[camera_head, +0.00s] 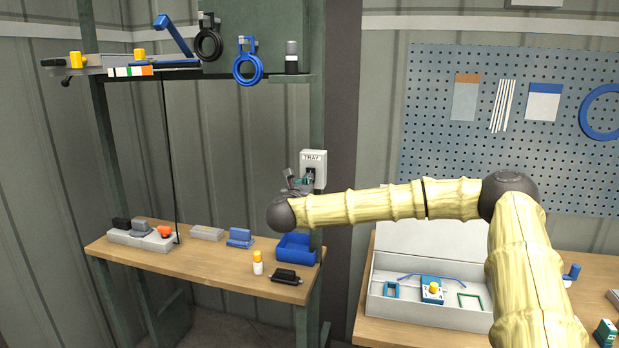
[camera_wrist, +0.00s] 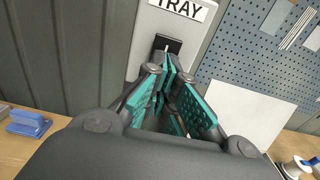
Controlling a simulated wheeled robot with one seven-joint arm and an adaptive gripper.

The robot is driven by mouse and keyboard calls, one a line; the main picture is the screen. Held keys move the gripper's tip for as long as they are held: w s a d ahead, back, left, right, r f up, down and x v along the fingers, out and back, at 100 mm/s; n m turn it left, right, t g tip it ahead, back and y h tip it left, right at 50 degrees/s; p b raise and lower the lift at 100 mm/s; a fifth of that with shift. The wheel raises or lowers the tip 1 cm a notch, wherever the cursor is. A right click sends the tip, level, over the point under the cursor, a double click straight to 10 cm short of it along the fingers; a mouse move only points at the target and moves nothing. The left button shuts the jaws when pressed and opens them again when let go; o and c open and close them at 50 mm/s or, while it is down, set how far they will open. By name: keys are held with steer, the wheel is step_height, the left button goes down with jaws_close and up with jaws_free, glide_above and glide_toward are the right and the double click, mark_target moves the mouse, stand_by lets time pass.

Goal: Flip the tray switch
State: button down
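The tray switch is a pale box (camera_head: 313,169) labelled TRAY, fixed to the green post above the workbench. In the wrist view its pale plate (camera_wrist: 150,40) stands upright with a black toggle part (camera_wrist: 168,44) below the label. My gripper (camera_head: 308,178) is at the lower part of the box in the head view. In the wrist view my gripper (camera_wrist: 167,72) has teal pads, and its fingers run together to tips just below the black part. The fingers look shut, with nothing seen between them. Whether the tips touch the toggle cannot be told.
A wooden bench (camera_head: 200,262) below carries a blue bin (camera_head: 295,249), a small bottle (camera_head: 258,263) and other parts. A shelf (camera_head: 200,75) holds tools above. A pegboard (camera_head: 480,120) and an open white case (camera_head: 425,306) are at the right.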

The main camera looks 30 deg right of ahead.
steer(key=shift+w+d, duration=0.2)
steer(key=shift+d, duration=0.05)
steer(key=shift+r, duration=0.1)
steer(key=b+v, duration=0.4)
steer(key=v, duration=0.3)
steer(key=shift+b, duration=0.4)
stand_by(0.5)
